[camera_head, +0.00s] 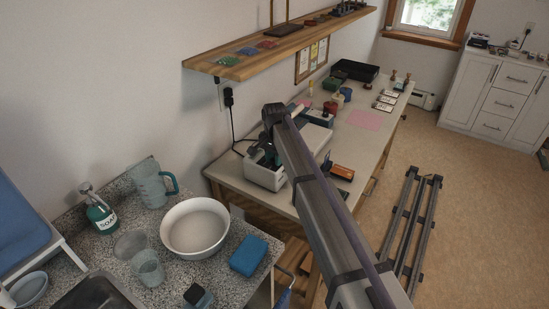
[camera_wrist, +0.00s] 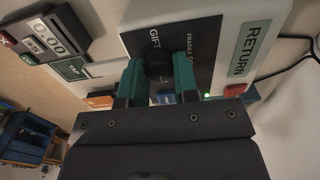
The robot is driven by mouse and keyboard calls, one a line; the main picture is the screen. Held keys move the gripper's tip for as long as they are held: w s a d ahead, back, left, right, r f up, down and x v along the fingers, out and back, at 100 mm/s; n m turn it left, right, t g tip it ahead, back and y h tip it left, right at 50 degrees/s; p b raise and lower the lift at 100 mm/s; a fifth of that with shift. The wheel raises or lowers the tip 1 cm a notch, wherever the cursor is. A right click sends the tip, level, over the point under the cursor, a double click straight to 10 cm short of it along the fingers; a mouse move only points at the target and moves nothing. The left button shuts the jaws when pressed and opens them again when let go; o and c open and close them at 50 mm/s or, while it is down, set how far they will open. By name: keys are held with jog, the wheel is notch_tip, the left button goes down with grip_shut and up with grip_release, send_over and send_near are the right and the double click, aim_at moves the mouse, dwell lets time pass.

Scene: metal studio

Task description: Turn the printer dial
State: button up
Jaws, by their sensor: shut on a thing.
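In the head view the printer (camera_head: 264,178) stands at the near end of the workbench, partly hidden by my arm. The round black dial (camera_wrist: 157,66) sits on the dark panel between my fingers. My gripper (camera_wrist: 157,78) has its two green fingers on either side of the dial, shut on it. The fingers hide the dial's sides. In the head view my gripper (camera_head: 262,156) is at the printer, small and partly hidden.
A payment terminal (camera_wrist: 42,42) reading 0.00 is beside the printer. A red button (camera_wrist: 235,90) and small green light are near the right finger. The wooden shelf (camera_head: 280,48) hangs above the workbench (camera_head: 350,150). A white bowl (camera_head: 195,226) and blue sponge (camera_head: 248,256) sit on the counter.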

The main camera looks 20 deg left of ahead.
dwell(0.3)
jog(key=o, duration=0.9)
notch_tip(320, 180, up, 11)
jog(key=p, duration=1)
jog(key=shift+p, duration=0.4)
jog(key=shift+f, duration=0.1)
